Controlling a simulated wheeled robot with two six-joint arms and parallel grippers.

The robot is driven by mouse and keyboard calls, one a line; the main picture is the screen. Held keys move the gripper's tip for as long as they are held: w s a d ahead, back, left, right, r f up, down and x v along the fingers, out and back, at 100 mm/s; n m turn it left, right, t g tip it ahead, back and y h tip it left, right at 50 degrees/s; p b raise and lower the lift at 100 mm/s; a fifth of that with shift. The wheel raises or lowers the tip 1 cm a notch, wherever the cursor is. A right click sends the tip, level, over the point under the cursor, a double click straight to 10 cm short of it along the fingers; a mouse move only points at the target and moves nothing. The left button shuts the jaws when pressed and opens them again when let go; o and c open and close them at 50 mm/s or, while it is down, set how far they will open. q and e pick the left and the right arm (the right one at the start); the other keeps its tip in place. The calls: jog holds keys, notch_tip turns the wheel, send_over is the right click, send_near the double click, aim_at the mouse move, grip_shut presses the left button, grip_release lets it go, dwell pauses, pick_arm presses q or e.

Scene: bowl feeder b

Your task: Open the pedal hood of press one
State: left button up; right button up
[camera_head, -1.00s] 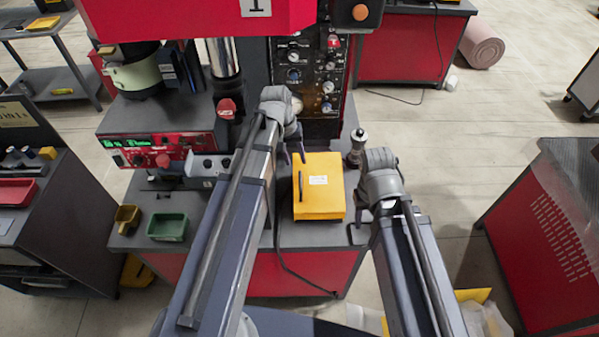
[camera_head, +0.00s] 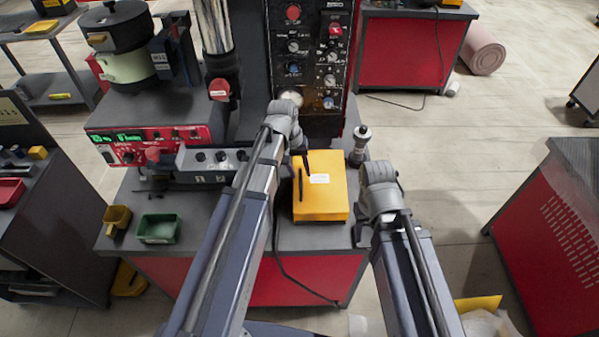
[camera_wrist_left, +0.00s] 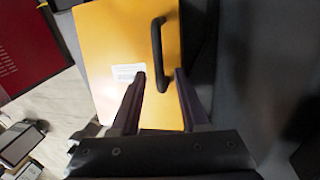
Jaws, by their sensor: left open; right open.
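The pedal hood is a closed yellow box (camera_head: 325,200) with a white label and a black bar handle (camera_head: 300,184), on the bench of press one. In the left wrist view the hood (camera_wrist_left: 100,50) fills the middle, its handle (camera_wrist_left: 157,45) upright. My left gripper (camera_head: 304,163) is over the hood's far left part. In its wrist view the open fingers (camera_wrist_left: 160,75) lie either side of the handle's lower end, with nothing gripped; I cannot tell contact. My right gripper (camera_head: 356,235) is to the right of the hood, apart from it, its fingers mostly hidden by the wrist.
The press control panel (camera_head: 315,60) rises behind the hood. A small metal-and-black post (camera_head: 360,145) stands behind right. A two-button box (camera_head: 210,162), a green tray (camera_head: 158,229) and a yellow bin (camera_head: 117,218) are to the left. Open floor lies right.

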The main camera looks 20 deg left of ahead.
pick_arm(q)
jog(key=shift+c, duration=0.2)
grip_shut()
dwell(1.1)
